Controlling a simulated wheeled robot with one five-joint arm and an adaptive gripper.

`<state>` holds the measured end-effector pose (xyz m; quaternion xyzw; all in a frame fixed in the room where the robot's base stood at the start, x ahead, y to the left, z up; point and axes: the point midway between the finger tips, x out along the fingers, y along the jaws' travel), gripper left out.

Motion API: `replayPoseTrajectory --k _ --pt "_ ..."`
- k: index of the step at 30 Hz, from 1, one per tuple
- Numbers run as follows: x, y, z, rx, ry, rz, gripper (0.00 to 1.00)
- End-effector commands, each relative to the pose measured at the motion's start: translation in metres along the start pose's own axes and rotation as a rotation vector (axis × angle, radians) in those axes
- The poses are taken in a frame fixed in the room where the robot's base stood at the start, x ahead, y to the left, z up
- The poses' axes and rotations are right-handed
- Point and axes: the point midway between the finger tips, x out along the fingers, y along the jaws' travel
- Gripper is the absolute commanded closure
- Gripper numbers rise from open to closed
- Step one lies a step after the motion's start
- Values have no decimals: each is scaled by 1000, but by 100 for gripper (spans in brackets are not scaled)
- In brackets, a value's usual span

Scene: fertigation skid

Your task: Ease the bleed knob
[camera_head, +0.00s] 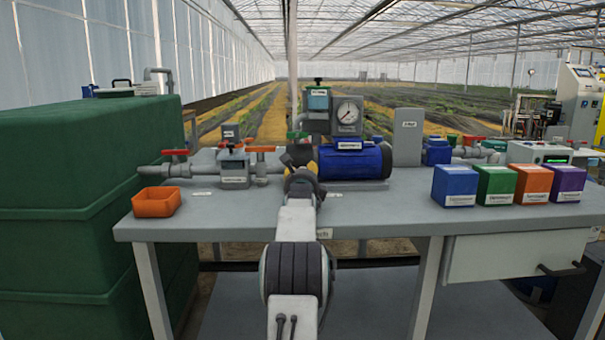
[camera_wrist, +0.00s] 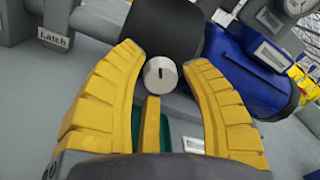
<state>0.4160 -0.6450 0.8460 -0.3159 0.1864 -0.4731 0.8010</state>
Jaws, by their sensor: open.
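A round pale grey knob (camera_wrist: 160,76) with a dark slot mark shows in the wrist view, facing me. I take it for the bleed knob, but I read no label on it. My gripper (camera_wrist: 164,62) has yellow fingers spread wide, one on each side of the knob, with a third finger below it. The fingers appear apart from the knob, and the gap in depth is hard to judge. A black rounded part (camera_wrist: 165,28) is behind the knob. In the head view my arm hides the knob, and only a little yellow of my gripper (camera_head: 314,178) shows.
A blue pump (camera_head: 352,163) is just right of my gripper, with a pressure gauge (camera_head: 347,112) above. A plate marked Latch (camera_wrist: 53,38) is at left. Red-handled valves (camera_head: 176,153) and an orange tray (camera_head: 156,202) stand left. Several coloured boxes (camera_head: 455,186) stand right on the grey bench (camera_head: 400,212).

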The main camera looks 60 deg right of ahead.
Motion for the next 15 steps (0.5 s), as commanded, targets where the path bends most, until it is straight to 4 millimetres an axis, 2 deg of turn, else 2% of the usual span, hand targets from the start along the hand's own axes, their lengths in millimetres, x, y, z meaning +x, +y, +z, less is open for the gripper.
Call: replayPoseTrajectory --k 6,15 --pt "10 0 0 0 0 0 58" --pt "13 0 0 -1 1 1 58"
